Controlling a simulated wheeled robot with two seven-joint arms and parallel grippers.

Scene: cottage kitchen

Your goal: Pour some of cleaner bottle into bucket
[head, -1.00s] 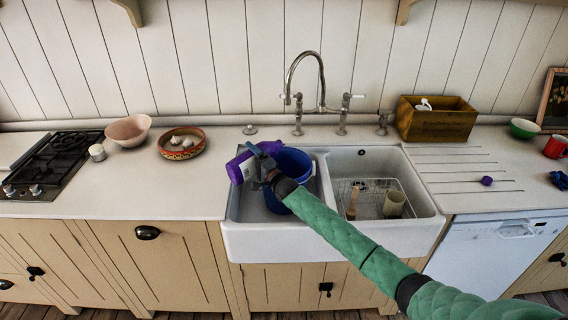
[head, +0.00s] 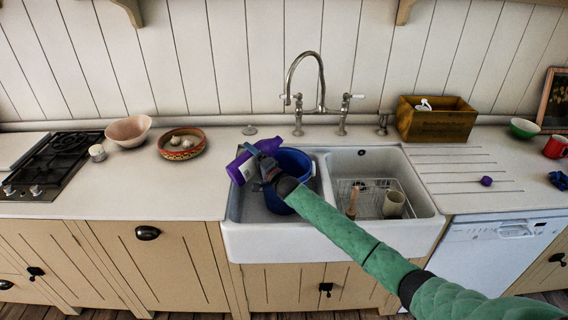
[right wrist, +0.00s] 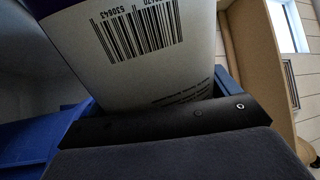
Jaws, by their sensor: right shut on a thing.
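The purple cleaner bottle (head: 239,168) with a pale label is tilted in the head view, above the left sink basin. My right gripper (head: 265,172) is shut on it. Its barcode label (right wrist: 140,40) fills the upper part of the right wrist view. The blue bucket (head: 296,165) stands in the left basin, partly hidden by the gripper and my arm; its blue wall also shows in the right wrist view (right wrist: 30,140). The bottle's upper end is over or beside the bucket's rim; I cannot tell which. No liquid is visible. My left gripper is not in view.
The white double sink (head: 330,240) has a tap (head: 320,85) behind it. The right basin holds a wire rack (head: 372,192) with a beige cup (head: 393,204). A small purple cap (head: 486,181) lies on the drainer. A patterned bowl (head: 181,146) stands left of the sink.

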